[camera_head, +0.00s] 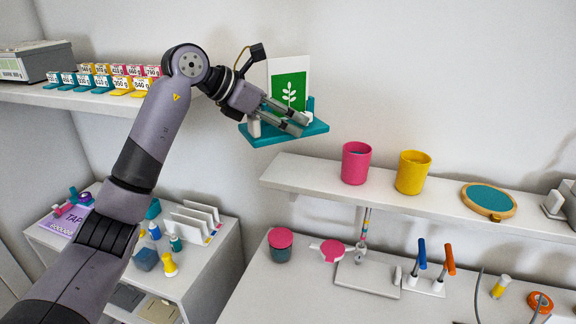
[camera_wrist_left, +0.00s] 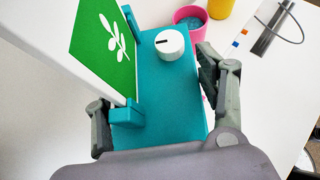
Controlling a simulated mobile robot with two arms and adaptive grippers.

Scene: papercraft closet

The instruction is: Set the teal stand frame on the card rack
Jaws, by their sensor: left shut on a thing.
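The teal stand frame (camera_head: 270,138) has a flat teal base, an upright white card with a green leaf picture and a white knob. My left gripper (camera_head: 290,118) is shut on it and holds it in the air before the wall, above and left of the middle shelf. In the left wrist view the teal base (camera_wrist_left: 160,92) lies between the two fingers of my left gripper (camera_wrist_left: 160,105). What looks like the card rack (camera_head: 195,222), several white upright panels in a row, stands on the low cabinet at lower left. My right gripper is not in view.
The middle shelf (camera_head: 300,178) holds a pink cup (camera_head: 356,163), a yellow cup (camera_head: 412,172) and a round teal-topped piece (camera_head: 488,200); its left end is bare. Small bottles crowd the cabinet near the rack. Coloured price tags (camera_head: 100,80) line the upper left shelf.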

